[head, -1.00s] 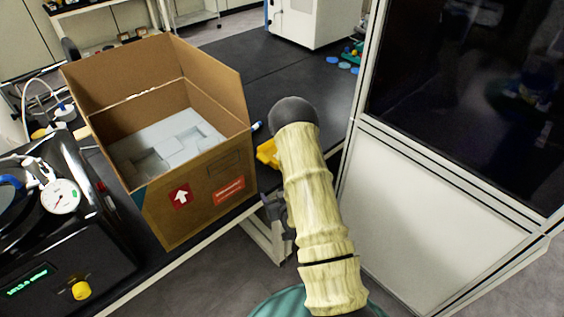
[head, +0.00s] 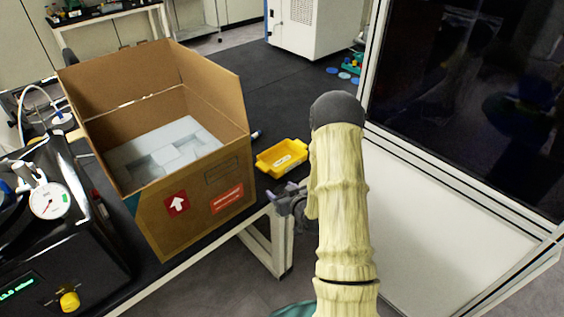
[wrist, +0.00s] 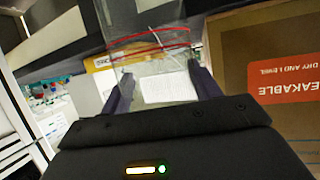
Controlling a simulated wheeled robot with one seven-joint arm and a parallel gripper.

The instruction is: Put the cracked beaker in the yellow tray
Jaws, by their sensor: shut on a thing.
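The yellow tray (head: 266,165) sits on the black bench to the right of the cardboard box in the head view, with a pale label inside. My gripper (wrist: 160,78) is shut on a clear glass beaker (wrist: 145,30) with red lines around it; pale lines that look like cracks show on its right side. A yellow strip, likely the tray (wrist: 104,61), shows behind the beaker in the wrist view. In the head view my gripper (head: 290,199) is just in front of the bench edge, below the tray, partly behind my arm; the beaker cannot be made out there.
The open cardboard box (head: 205,190) with white foam inside stands left of the tray. A black device with a gauge (head: 47,201) is at the left. A framed cabinet with dark glass (head: 470,100) stands close on the right. The bench behind the tray is mostly clear.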

